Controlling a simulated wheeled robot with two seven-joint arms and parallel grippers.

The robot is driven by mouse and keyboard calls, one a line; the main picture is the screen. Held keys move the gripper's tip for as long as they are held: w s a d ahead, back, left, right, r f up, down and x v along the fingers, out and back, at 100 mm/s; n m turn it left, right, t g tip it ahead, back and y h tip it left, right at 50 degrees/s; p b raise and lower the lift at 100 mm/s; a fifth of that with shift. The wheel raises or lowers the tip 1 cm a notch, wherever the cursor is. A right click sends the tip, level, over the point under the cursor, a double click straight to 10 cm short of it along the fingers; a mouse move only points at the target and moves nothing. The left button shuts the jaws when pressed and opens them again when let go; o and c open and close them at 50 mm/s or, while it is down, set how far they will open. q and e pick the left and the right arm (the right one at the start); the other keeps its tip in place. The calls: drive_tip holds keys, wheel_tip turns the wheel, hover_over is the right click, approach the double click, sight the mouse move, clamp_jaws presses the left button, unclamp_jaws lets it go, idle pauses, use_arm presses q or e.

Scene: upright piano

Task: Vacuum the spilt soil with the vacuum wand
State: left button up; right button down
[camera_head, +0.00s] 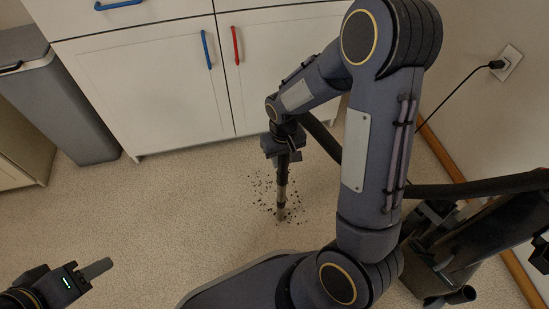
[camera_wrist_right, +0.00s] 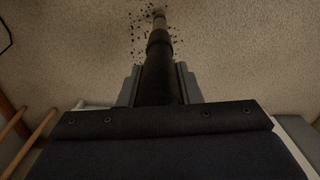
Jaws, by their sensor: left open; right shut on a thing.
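The vacuum wand (camera_head: 282,183) is a dark tube with a lighter lower section, held nearly upright with its tip down at the floor. My right gripper (camera_head: 284,153) is shut around its upper part; in the right wrist view the wand (camera_wrist_right: 159,70) runs away between the two grey fingers. The spilt soil (camera_head: 265,188) is a scatter of dark crumbs on the speckled floor around the wand's tip; it also shows in the right wrist view (camera_wrist_right: 140,32). My left gripper (camera_head: 92,274) is open and empty at the lower left, away from the soil.
White cabinets (camera_head: 150,85) with blue and red handles stand behind the soil. A grey bin (camera_head: 60,108) stands at the left. A dark hose (camera_head: 470,187) leads right to the vacuum body (camera_head: 440,250). A power cord reaches a wall outlet (camera_head: 508,60). The floor left of the soil is clear.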

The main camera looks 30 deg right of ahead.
drive_tip(key=shift+s+d, duration=0.15)
drive_tip(key=shift+d, duration=0.35)
drive_tip(key=s+d, duration=0.1)
drive_tip(key=d, duration=0.5)
drive_tip(key=shift+s+d+p, duration=0.25)
drive_tip(key=shift+p, duration=0.1)
drive_tip(key=w+d+p, duration=0.1)
drive_tip(key=w, duration=0.5)
drive_tip(key=shift+w+d, duration=0.3)
drive_tip(key=shift+w, duration=0.1)
idle(0.5)
